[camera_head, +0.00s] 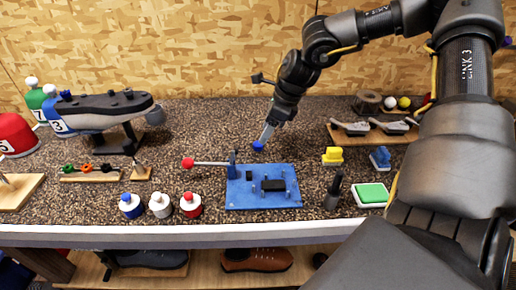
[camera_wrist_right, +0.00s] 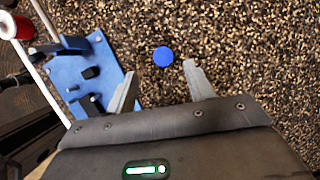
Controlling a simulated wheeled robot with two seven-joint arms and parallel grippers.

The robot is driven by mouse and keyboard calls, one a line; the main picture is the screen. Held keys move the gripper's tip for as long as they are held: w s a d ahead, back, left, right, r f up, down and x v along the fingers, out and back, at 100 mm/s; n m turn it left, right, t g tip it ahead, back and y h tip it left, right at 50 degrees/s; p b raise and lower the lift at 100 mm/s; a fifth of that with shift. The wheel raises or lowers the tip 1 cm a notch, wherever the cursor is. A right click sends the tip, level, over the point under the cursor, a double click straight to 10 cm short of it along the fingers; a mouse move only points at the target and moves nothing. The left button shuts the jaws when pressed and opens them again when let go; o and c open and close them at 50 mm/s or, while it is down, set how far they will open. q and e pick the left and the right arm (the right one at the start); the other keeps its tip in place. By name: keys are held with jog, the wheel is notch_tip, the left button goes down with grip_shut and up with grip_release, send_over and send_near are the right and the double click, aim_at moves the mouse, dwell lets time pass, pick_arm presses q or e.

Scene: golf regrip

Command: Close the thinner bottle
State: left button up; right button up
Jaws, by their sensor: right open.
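I cannot tell which is the thinner bottle. A small round blue cap (camera_head: 258,146) is behind the blue board; it also shows in the right wrist view (camera_wrist_right: 163,56). My right gripper (camera_head: 265,136) points down at the blue cap. In the wrist view its fingers (camera_wrist_right: 160,74) are apart, with the cap just beyond the tips. My left gripper is not in view.
A blue board (camera_head: 235,198) with a clamp and a red-ended shaft (camera_head: 210,163) sits at front centre. A dark upright tool (camera_head: 333,192), a green pad (camera_head: 371,194) and yellow (camera_head: 332,156) and blue brushes (camera_head: 380,158) are to its right. The counter behind the board is mostly clear.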

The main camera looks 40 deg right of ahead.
aim_at(258, 146)
jog(key=shift+f, duration=0.1)
jog(key=x, duration=0.2)
jog(key=b+x, duration=0.1)
jog(key=x, duration=0.1)
jog(key=shift+w+d+f, duration=0.15)
jog(key=shift+d+f, duration=0.05)
jog(key=shift+f, duration=0.1)
jog(key=shift+w+a+f+b, duration=0.1)
jog(key=shift+f+b, duration=0.05)
jog(key=shift+b, duration=0.15)
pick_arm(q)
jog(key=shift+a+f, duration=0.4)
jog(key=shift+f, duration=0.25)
pick_arm(e)
jog(key=c, duration=1)
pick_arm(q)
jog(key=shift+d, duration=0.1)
pick_arm(e)
jog(key=shift+c, duration=0.2)
